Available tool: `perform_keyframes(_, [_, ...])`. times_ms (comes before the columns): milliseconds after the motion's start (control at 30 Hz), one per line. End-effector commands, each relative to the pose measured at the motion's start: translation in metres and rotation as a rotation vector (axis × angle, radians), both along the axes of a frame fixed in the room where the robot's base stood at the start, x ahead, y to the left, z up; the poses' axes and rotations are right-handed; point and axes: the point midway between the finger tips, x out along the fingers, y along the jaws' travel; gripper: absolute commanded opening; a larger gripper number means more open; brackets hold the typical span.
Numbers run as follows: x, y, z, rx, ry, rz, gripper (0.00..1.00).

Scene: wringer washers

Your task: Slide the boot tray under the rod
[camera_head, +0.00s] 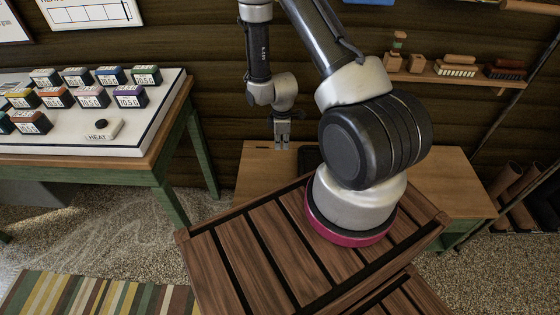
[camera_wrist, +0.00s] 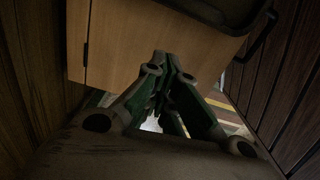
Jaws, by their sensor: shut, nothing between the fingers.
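My gripper (camera_head: 283,143) hangs fingers down over the back part of a wooden cabinet top (camera_head: 262,172), close to the plank wall. In the wrist view its fingers (camera_wrist: 166,65) are together with nothing between them. A dark, flat tray-like thing (camera_head: 308,163), probably the boot tray, lies on the cabinet top just right of my gripper and is partly hidden by my arm. In the wrist view a dark rounded edge with a thin handle (camera_wrist: 262,38) shows at the top right, apart from the fingertips. I cannot identify the rod with certainty.
A table (camera_head: 178,110) with several colored blocks on a white board stands at the left. A shelf (camera_head: 450,76) with brushes is on the wall at the right, beside a thin slanted pole (camera_head: 512,95). A striped rug (camera_head: 95,295) lies on the floor at the lower left.

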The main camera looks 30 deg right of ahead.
Motion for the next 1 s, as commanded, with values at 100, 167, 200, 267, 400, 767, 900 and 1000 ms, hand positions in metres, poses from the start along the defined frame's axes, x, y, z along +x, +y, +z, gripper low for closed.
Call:
perform_keyframes(100, [0.0,0.0,0.0,0.0,0.004,-0.052,0.0])
perform_keyframes(167, [-0.001,0.0,0.0,0.0,0.004,-0.069,0.0])
perform_keyframes(200, [-0.001,0.0,0.0,0.0,0.006,-0.078,0.0])
perform_keyframes(267, [-0.001,0.0,-0.002,0.0,0.006,-0.087,0.0])
perform_keyframes(400, [-0.001,0.0,-0.015,0.0,0.008,-0.091,0.0])
perform_keyframes(767, [-0.002,0.0,-0.089,0.001,0.009,-0.09,0.0])
perform_keyframes(900, [-0.008,-0.012,-0.101,0.0,0.006,-0.094,0.0])
perform_keyframes(1000, [-0.015,-0.023,-0.1,0.0,0.006,-0.092,0.0])
